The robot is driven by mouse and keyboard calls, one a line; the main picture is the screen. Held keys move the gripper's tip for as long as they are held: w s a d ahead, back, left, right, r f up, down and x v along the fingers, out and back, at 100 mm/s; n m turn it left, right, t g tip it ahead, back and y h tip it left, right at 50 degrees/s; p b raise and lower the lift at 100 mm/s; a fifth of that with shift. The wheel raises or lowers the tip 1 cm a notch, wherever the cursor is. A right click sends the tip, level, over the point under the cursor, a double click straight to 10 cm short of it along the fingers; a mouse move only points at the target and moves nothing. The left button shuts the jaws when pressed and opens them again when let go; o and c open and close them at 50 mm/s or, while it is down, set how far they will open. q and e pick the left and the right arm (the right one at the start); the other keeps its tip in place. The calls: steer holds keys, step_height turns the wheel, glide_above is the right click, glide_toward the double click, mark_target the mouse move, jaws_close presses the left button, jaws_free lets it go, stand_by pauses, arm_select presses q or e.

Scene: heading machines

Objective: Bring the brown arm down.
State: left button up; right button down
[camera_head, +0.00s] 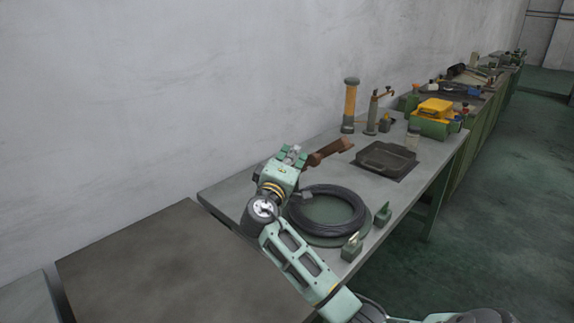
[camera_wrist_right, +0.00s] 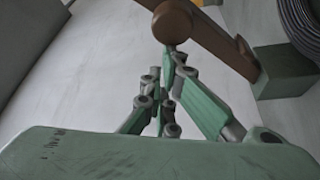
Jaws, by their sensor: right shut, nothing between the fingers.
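The brown arm (camera_head: 334,149) sticks out over the grey workbench, beyond my right gripper. In the right wrist view the brown arm (camera_wrist_right: 222,42) runs diagonally from a round brown end (camera_wrist_right: 177,22) to a green block (camera_wrist_right: 285,73). My right gripper (camera_head: 292,154) is at the near end of the arm. It is shut and empty. In the wrist view its fingertips (camera_wrist_right: 169,48) come together just below the round end; I cannot tell whether they touch it. Part of the arm's base is hidden behind my gripper in the head view. My left gripper is not in view.
A black cable coil (camera_head: 328,212) lies beside my right forearm. A dark tray (camera_head: 386,158), an orange cylinder (camera_head: 350,105) and a yellow-and-green box (camera_head: 434,117) stand farther back. Two small green blocks are near the bench's front edge. A wall runs along the left.

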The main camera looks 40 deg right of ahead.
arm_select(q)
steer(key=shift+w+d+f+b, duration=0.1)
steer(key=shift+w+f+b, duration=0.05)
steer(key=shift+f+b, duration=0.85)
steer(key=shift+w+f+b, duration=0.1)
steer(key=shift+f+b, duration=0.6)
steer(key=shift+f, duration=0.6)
arm_select(e)
steer(key=s+f, duration=0.4)
steer(key=f, duration=0.1)
steer(key=shift+s+d, duration=0.15)
steer(key=shift+s, duration=0.2)
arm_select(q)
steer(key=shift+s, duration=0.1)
arm_select(e)
steer(key=v, duration=1.2)
steer(key=shift+r, duration=0.15)
